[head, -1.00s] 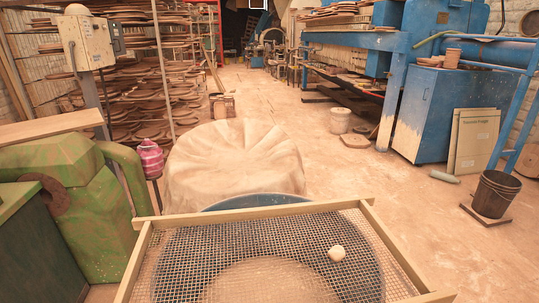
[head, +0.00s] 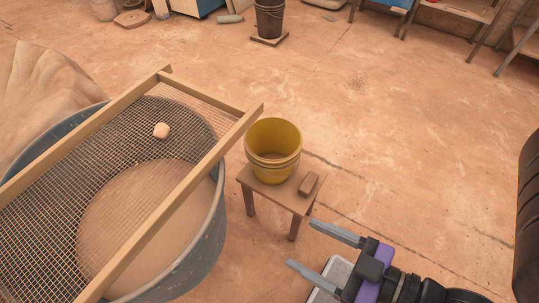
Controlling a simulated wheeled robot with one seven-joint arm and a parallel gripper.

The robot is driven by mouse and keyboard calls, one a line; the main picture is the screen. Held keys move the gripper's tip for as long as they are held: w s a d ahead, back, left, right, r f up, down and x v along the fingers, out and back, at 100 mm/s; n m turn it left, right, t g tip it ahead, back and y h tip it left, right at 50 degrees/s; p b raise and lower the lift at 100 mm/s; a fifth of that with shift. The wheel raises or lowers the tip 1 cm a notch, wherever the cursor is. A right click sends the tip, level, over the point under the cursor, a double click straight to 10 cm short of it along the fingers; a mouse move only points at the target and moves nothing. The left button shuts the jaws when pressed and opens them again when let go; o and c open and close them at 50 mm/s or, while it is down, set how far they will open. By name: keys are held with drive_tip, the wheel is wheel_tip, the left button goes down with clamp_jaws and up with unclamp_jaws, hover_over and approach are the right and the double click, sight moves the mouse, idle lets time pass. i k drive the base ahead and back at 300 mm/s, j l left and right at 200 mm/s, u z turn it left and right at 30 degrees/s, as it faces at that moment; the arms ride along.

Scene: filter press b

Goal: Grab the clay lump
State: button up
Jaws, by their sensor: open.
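The clay lump (head: 161,130) is a small pale, rounded piece. It rests on the wire mesh of a wood-framed sieve (head: 190,163), toward the far end of the frame. The sieve lies across a round blue-grey tub (head: 205,235) with pale material inside. My gripper (head: 312,245) is at the lower right of the head view, open and empty, its two grey fingers pointing left. It is well apart from the lump, to the right of the tub and on the near side of the stool.
A dark bucket (head: 269,18) stands at the back. The floor on the right is mostly clear.

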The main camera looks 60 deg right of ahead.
sight(162, 130)
drive_tip(key=i+j+z, duration=0.4)
drive_tip(key=j, duration=0.25)
drive_tip(key=i+j+z, duration=0.15)
drive_tip(key=j, duration=0.2)
drive_tip(key=i+j+z, duration=0.2)
drive_tip(key=j, duration=0.15)
drive_tip(key=j+z, duration=0.2)
drive_tip(key=j, duration=0.2)
drive_tip(key=i+j+z, duration=0.2)
drive_tip(key=j, duration=0.2)
drive_tip(key=k, duration=0.05)
